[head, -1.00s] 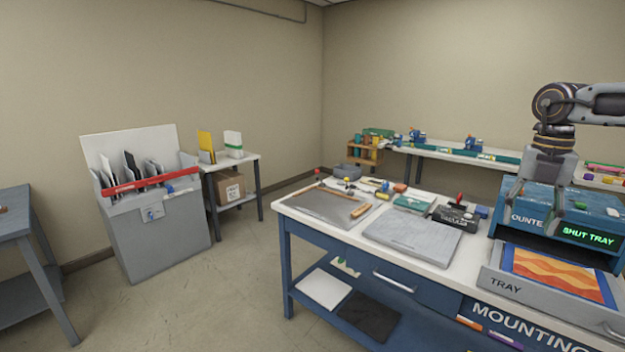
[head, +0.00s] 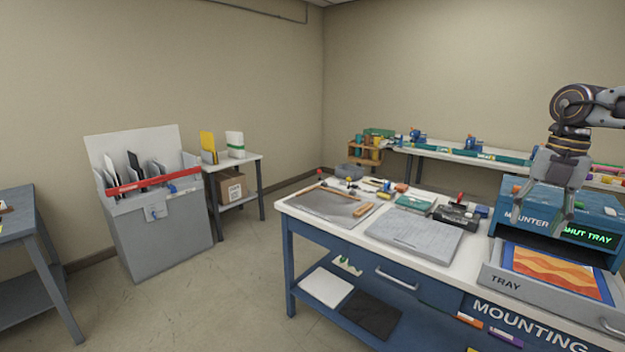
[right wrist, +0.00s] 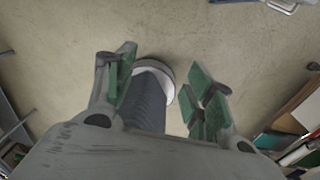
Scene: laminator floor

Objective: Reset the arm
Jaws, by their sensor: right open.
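My right gripper (head: 547,207) is at the right of the head view, with its arm coming in from the right edge. It points down in front of the blue mounter (head: 597,205). Its jaws are open, with nothing between the fingertips. In the right wrist view the two green-padded fingers (right wrist: 163,92) stand well apart above the floor. The mounter's display reads "SHUT TRAY". Its grey tray (head: 505,283) is pulled out and holds an orange and yellow wavy print (head: 555,270) with a blue border. My left gripper is not in view.
The mounting bench (head: 372,252) carries a grey board (head: 415,236), a dark mat (head: 320,207) and small tools. A grey bin with folders (head: 160,235) and a small side table (head: 242,162) stand left. Open floor (head: 235,290) lies between the bin and bench.

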